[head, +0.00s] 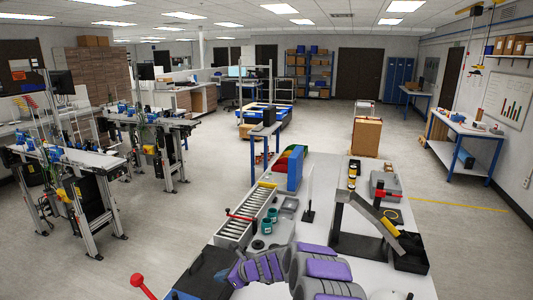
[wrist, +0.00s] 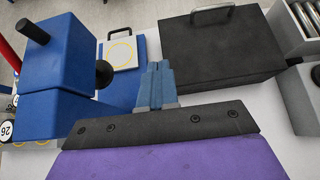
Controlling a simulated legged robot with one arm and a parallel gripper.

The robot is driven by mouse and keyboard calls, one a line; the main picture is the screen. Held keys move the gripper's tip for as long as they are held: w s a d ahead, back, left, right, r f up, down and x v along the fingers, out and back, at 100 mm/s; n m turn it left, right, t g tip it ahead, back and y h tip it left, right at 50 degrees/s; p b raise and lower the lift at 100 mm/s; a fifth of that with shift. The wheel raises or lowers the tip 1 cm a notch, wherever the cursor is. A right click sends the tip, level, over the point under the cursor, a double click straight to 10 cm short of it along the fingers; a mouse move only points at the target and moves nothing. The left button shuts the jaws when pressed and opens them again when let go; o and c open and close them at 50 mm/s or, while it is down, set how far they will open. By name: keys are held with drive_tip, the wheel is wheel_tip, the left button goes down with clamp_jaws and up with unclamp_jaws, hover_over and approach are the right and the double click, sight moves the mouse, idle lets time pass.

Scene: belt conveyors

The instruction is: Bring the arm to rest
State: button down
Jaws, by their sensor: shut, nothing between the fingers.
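My gripper (wrist: 158,85) shows in the wrist view with its two blue fingers together and nothing between them. It is above the white table top, between a blue block-shaped device (wrist: 65,65) on the left and a black box (wrist: 222,50) with a metal handle on the right. In the head view my purple and grey arm (head: 325,268) reaches left over the near end of the white table (head: 225,240). The fingertips are hard to make out in that view.
A roller conveyor (head: 247,217) with a red lever stands on the table, with teal cups (head: 266,226) beside it. A sloped ramp (head: 368,215) stands to the right. A white plate with a yellow circle (wrist: 122,53) lies ahead of the fingers. Open floor lies left of the table.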

drive_tip(key=s+d+r+n+g+h+b, duration=0.1)
drive_tip(key=s+d+r+n+b, duration=0.2)
drive_tip(key=s, duration=0.5)
drive_tip(key=s+d+r+n+g+b, duration=0.1)
drive_tip(key=s+r+n+g+b, duration=0.15)
drive_tip(key=s+n, duration=0.35)
drive_tip(key=s+d+r+n+g+h+b, duration=0.1)
drive_tip(key=s+d+r+n+b, duration=0.2)
drive_tip(key=s, duration=0.6)
drive_tip(key=s+d+f+n+h+b, duration=0.3)
drive_tip(key=s+d+n+h, duration=0.1)
drive_tip(key=s+d, duration=0.7)
drive_tip(key=s+d+f+n+g+h+b, duration=0.1)
drive_tip(key=s+d+f+n+h+b, duration=0.2)
drive_tip(key=s+d+n, duration=0.3)
drive_tip(key=s+d+h, duration=0.1)
drive_tip(key=s+d, duration=0.4)
drive_tip(key=s, duration=0.7)
drive_tip(key=shift+f, duration=0.2)
